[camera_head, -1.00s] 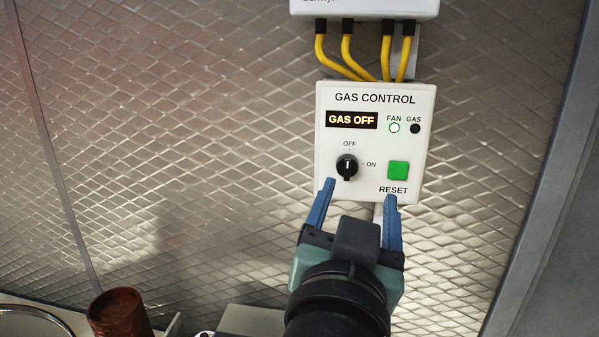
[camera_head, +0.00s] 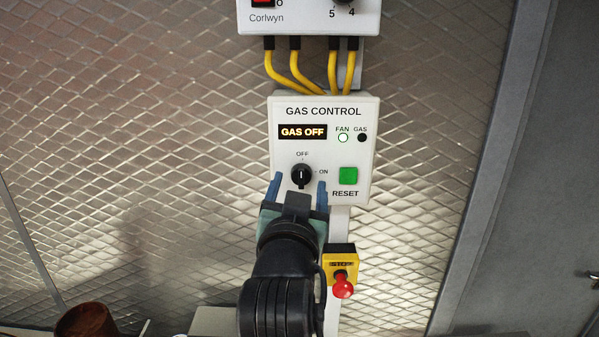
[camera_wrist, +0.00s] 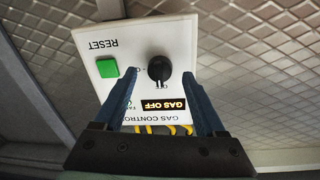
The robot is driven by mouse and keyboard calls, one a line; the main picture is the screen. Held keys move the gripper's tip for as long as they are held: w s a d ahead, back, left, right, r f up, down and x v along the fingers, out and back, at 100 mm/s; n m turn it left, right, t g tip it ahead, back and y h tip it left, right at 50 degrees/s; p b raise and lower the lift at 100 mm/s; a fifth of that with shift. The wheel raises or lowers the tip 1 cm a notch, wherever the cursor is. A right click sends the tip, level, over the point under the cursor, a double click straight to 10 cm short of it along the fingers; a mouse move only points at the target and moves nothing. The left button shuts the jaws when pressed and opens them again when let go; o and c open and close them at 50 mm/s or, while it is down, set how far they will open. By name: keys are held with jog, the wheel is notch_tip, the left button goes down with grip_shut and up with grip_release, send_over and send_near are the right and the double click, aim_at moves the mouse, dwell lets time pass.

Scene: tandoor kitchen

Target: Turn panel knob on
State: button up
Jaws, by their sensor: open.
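The white gas control panel (camera_head: 320,112) hangs on the quilted metal wall. Its black knob (camera_head: 301,175) has its white pointer line up at OFF, with ON marked to its right. The display (camera_head: 303,132) reads GAS OFF; the FAN light is white and the GAS light is dark. My gripper (camera_head: 298,188) is open, with blue fingers on either side of the knob, just below it in the head view. In the wrist view the knob (camera_wrist: 159,69) shows between and beyond the fingertips (camera_wrist: 160,77). Contact with the knob cannot be told.
The green RESET button (camera_head: 348,175) is right of the knob, close to my right finger. A red stop button (camera_head: 342,285) on a yellow box sits below the panel. Yellow cables (camera_head: 334,68) run up to a Corlwyn box (camera_head: 310,18). A brown pot (camera_head: 84,322) stands lower left.

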jog(key=shift+w, duration=0.7)
grip_shut()
